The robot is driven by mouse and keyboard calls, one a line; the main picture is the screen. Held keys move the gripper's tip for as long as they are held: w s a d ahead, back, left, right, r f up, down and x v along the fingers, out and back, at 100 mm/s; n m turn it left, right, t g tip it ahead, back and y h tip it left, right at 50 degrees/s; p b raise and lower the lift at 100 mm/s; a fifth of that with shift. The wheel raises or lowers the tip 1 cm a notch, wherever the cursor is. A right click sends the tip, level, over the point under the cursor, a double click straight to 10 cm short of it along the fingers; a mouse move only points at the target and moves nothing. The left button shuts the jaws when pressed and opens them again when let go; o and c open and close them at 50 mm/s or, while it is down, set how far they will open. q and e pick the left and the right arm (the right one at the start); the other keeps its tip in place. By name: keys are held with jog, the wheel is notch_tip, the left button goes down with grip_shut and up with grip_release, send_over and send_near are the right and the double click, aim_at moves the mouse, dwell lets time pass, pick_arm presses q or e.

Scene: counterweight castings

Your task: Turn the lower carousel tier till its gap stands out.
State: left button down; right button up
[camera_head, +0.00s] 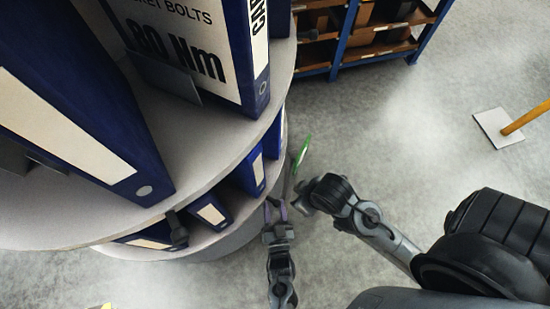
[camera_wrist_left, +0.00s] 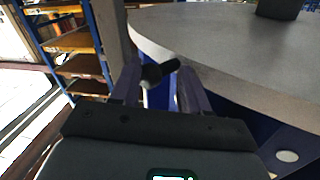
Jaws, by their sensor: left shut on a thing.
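The carousel's upper tier (camera_head: 210,165) is a round grey board bearing large blue binders (camera_head: 75,85). Below it, the lower tier (camera_head: 235,240) shows only its outer part, with several blue binders (camera_head: 208,212) on it; the rest is hidden. A black knob (camera_head: 178,232) stands out at its rim. My left gripper (camera_head: 275,207) is at the right side of the lower tier. In the left wrist view its fingers (camera_wrist_left: 158,88) are shut on a black knob (camera_wrist_left: 160,72) by a grey rim. My right gripper (camera_head: 300,190) is just right of it, its jaws unclear.
A thin green-edged object (camera_head: 302,153) shows beyond my right gripper; I cannot tell whether they touch. A blue-framed shelf rack (camera_head: 350,45) with brown bins stands at the back. A flat pad with a yellow handle (camera_head: 528,117) lies right. Open floor is between.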

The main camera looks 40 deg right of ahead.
pick_arm(q)
jog(key=shift+w+a, duration=0.15)
jog(key=shift+a, duration=0.05)
jog(key=c, duration=0.9)
grip_release()
jog(key=p+v, duration=0.2)
jog(key=v, duration=0.9)
jog(key=shift+d+p, duration=0.15)
jog(key=shift+p, duration=0.15)
jog(key=shift+c, duration=0.3)
